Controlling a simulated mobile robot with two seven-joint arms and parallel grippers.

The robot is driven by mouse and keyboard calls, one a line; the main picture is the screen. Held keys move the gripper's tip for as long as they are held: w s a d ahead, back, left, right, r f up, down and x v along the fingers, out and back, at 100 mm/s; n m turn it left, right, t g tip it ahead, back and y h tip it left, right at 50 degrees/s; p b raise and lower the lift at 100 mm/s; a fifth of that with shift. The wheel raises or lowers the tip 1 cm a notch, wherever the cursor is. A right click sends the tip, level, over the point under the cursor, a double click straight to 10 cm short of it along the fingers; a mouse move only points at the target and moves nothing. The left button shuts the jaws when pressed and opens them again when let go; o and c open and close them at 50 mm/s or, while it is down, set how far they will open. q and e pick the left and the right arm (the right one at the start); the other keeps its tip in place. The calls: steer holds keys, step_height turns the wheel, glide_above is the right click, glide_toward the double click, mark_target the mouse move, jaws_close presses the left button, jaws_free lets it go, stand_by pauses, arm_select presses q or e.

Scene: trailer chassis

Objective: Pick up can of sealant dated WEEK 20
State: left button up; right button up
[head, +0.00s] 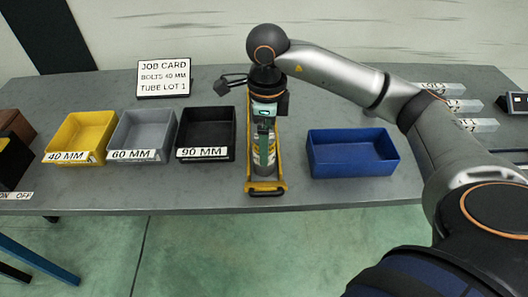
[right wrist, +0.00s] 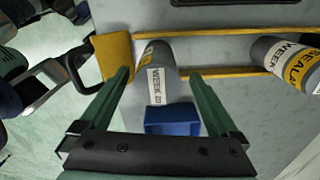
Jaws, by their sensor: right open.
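A grey can (right wrist: 155,75) with a white band lies between the two green fingers of my right gripper (right wrist: 156,78) in the right wrist view. Its band reads WEEK, with small digits that look like 20. The fingers are open, one on each side of it; contact cannot be told. A second can (right wrist: 287,62), with WEEK and SEALANT lettering, lies farther right in the same yellow-edged tray (right wrist: 225,71). In the head view, my right gripper (head: 264,158) points down into the tray's near end and hides much of the can (head: 257,168). My left gripper is not in view.
Yellow (head: 58,137), grey (head: 120,135) and black (head: 188,135) bins stand left of the tray. A blue bin (head: 350,165) stands to its right. A job card (head: 164,77) stands behind. Clear blocks (head: 480,125) lie at far right.

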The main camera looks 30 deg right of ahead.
steer(key=f, duration=0.4)
steer(key=shift+a+f, duration=0.25)
steer(key=shift+f, duration=0.05)
steer(key=shift+r, duration=0.1)
jaws_close()
stand_by(0.4)
